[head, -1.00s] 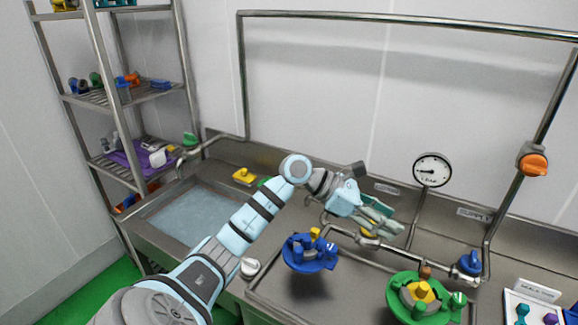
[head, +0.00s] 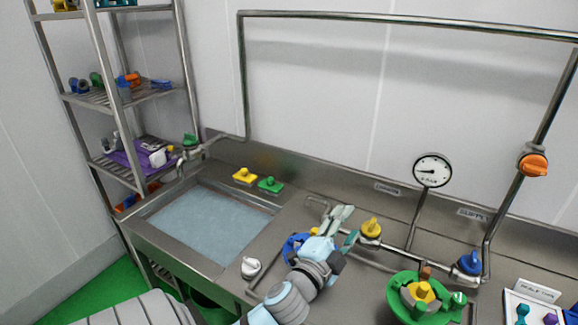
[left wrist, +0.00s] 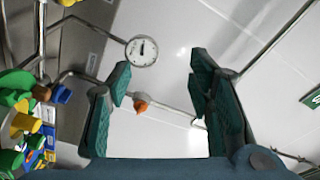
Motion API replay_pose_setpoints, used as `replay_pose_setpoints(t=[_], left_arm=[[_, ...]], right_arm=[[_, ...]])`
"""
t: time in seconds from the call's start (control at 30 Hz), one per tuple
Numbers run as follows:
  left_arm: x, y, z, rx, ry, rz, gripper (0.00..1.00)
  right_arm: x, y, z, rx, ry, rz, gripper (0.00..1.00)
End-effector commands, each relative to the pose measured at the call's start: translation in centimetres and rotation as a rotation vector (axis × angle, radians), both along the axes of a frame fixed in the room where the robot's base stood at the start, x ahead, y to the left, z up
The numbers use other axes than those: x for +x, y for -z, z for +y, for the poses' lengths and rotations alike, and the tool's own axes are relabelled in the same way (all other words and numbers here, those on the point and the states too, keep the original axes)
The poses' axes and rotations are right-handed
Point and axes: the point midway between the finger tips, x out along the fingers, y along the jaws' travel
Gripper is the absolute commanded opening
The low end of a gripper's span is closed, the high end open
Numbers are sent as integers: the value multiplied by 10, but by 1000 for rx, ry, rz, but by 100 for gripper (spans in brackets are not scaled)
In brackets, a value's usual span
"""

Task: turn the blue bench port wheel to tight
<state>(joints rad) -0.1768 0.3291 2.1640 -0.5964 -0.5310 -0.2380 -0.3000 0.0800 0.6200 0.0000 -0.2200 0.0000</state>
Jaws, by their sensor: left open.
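The blue port wheel (head: 293,245) on the bench is mostly hidden behind my left arm in the head view; only its blue edge and a bit of yellow show, so how far it is turned cannot be told. My left gripper (head: 347,227) is open and empty just right of and beyond it, close to the yellow valve (head: 371,228). Whether it touches anything there is unclear. In the left wrist view the open fingers (left wrist: 160,82) have only wall and background pipe between them. My right gripper is not in view.
A green port wheel (head: 408,308) with a yellow centre stands at the right, near a blue valve (head: 469,262) on the pipe. A gauge (head: 432,170) rises behind. The sink (head: 150,213) is at the left. A white knob (head: 251,267) is on the bench front.

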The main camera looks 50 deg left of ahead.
Motion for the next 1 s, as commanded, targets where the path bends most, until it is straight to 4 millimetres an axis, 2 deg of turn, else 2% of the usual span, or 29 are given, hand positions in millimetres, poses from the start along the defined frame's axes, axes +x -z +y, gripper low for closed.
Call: replay_pose_setpoints(t=[0.2,0.37,0.57,1.0], left_arm=[[-33,58,6,-240,-101,183,47],[-60,96,3,-386,-168,313,47],[-98,142,-7,-548,-245,480,47],[-187,231,-44,-816,-397,837,47]], right_arm=[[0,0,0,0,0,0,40],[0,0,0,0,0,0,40],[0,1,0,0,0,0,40],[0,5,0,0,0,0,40]])
